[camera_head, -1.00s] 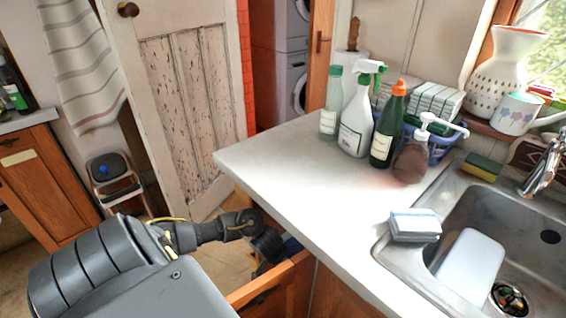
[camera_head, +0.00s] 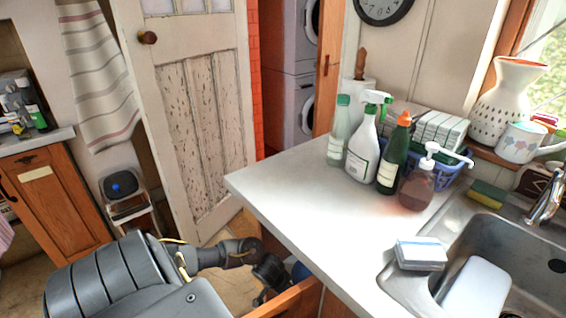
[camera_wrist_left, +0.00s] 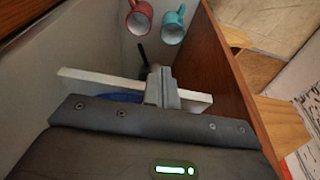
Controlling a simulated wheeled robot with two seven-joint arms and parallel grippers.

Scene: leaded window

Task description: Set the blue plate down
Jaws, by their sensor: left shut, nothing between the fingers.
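In the left wrist view a blue patch (camera_wrist_left: 118,97) shows low behind a pale board, left of the fingers. My left gripper (camera_head: 268,275) is down at the open drawer (camera_head: 290,299) below the counter's front edge. In the wrist view its fingers (camera_wrist_left: 161,80) are together and empty, across the pale board. I cannot tell whether they touch the blue thing. My right gripper is not in view.
A red mug (camera_wrist_left: 139,18) and a teal mug (camera_wrist_left: 173,25) are inside the drawer, beyond the fingers. Wooden drawer walls (camera_wrist_left: 235,85) stand close by. The counter (camera_head: 290,205) is clear in front of several bottles. A sink (camera_head: 500,240) is at the right.

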